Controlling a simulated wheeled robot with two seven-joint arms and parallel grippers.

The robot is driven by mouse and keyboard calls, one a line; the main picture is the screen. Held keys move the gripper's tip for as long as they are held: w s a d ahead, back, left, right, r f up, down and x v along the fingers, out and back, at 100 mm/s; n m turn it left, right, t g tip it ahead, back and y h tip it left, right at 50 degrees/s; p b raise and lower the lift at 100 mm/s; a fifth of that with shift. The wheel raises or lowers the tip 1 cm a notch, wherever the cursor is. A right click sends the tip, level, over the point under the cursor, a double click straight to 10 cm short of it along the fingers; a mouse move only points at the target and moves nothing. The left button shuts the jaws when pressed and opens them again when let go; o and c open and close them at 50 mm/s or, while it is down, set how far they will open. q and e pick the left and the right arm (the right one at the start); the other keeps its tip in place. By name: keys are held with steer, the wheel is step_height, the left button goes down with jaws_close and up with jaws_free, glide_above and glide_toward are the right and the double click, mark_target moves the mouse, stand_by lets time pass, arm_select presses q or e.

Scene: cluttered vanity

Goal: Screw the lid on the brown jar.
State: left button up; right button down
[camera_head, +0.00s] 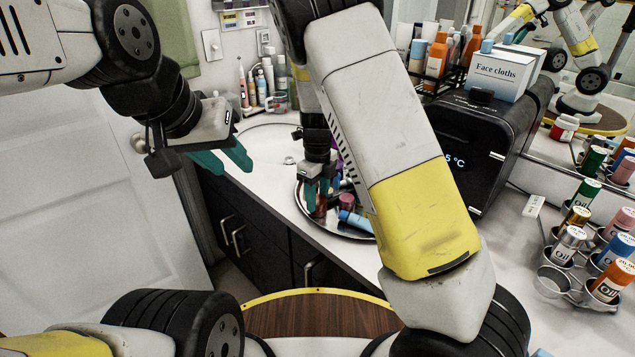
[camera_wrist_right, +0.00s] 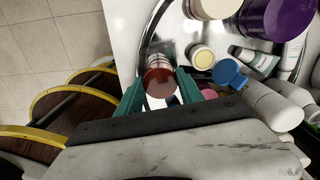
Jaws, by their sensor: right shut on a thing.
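The brown jar (camera_wrist_right: 160,83) is between the teal fingers of my right gripper (camera_wrist_right: 161,88) in the right wrist view, over the rim of the round mirrored tray (camera_wrist_right: 150,38). My right gripper (camera_head: 317,190) is shut on it; in the head view the jar (camera_head: 320,208) shows partly behind the fingers. My left gripper (camera_head: 233,170) is open and empty, held in the air left of the counter. I cannot tell which piece is the lid; a pale round piece (camera_wrist_right: 202,57) and a pink piece (camera_wrist_right: 208,93) lie right of the jar.
A blue bottle (camera_head: 356,221) lies near the tray's front rim, and other bottles crowd the tray. A black box (camera_head: 470,140) with face cloths (camera_head: 497,75) stands to the right. Oil bottles (camera_head: 608,282) stand in a rack at far right. Bare counter (camera_head: 262,155) lies left of the tray.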

steer(key=shift+m, duration=0.4)
steer(key=m, duration=0.4)
steer(key=shift+m, duration=0.3)
steer(key=m, duration=0.4)
steer(key=shift+m, duration=0.3)
